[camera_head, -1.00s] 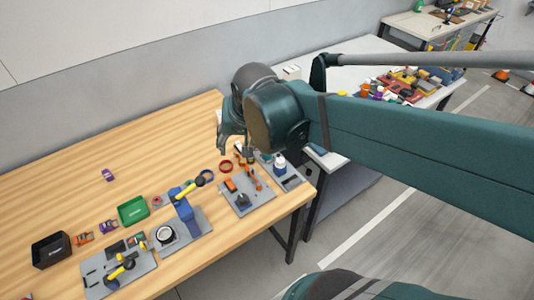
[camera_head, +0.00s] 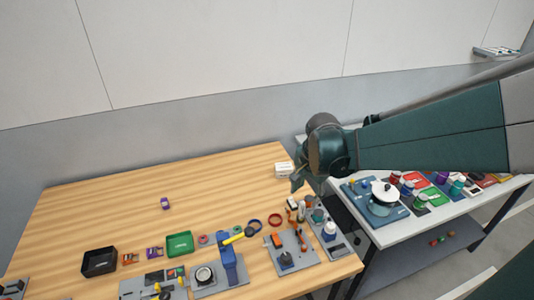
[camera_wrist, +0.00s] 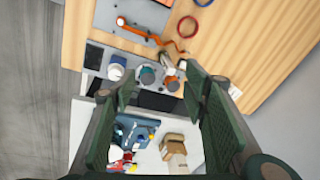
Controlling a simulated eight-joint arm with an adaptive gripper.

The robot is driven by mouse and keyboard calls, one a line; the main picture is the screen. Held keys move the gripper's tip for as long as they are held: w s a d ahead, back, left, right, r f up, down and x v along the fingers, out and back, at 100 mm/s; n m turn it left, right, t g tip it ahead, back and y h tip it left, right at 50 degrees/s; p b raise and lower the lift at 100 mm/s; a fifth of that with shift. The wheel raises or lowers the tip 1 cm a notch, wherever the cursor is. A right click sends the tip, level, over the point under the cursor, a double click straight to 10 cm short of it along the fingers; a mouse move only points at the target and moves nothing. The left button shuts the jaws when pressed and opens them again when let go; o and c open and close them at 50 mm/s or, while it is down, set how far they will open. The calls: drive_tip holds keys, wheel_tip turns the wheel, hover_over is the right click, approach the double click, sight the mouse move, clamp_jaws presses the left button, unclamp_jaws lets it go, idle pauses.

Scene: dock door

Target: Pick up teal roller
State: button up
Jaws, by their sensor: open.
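My gripper (camera_wrist: 162,90) is open and empty in the wrist view, with a dark green finger on each side. In the head view my gripper (camera_head: 298,181) hangs over the right end of the wooden table, partly hidden by my arm. A small teal round piece (camera_wrist: 148,75) sits on a grey board between the fingertips in the wrist view, below them and apart. It also shows in the head view (camera_head: 317,215). It is too small to tell for certain that it is the teal roller.
A white and blue bottle (camera_wrist: 116,69) stands beside the teal piece. The wooden table (camera_head: 110,215) holds a green tray (camera_head: 180,243), a black bin (camera_head: 99,261), and a blue upright tool (camera_head: 228,265). A white side table (camera_head: 400,232) with a blue fixture adjoins at right.

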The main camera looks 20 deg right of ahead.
sight(318, 213)
drive_tip(key=w+d+f+m, duration=0.1)
drive_tip(key=d+f+m, duration=0.1)
drive_tip(key=f, duration=0.1)
drive_tip(key=w+d+f+m+g+p, duration=0.1)
drive_tip(key=d+f+m, duration=0.1)
drive_tip(key=d+f, duration=0.1)
drive_tip(key=w+d+f+m+g, duration=0.1)
drive_tip(key=d+f+m, duration=0.1)
drive_tip(key=d+f, duration=0.1)
drive_tip(key=shift+w+d+y+p, duration=0.1)
drive_tip(key=shift+w+y+p, duration=0.1)
drive_tip(key=shift+y+p, duration=0.1)
drive_tip(key=shift+d+f+m, duration=0.4)
drive_tip(key=shift+f+m, duration=0.1)
drive_tip(key=shift+f, duration=0.1)
drive_tip(key=shift+f, duration=1.2)
drive_tip(key=shift+f, duration=0.15)
drive_tip(key=shift+w+f, duration=0.1)
drive_tip(key=shift+f, duration=2.35)
drive_tip(key=c, duration=1)
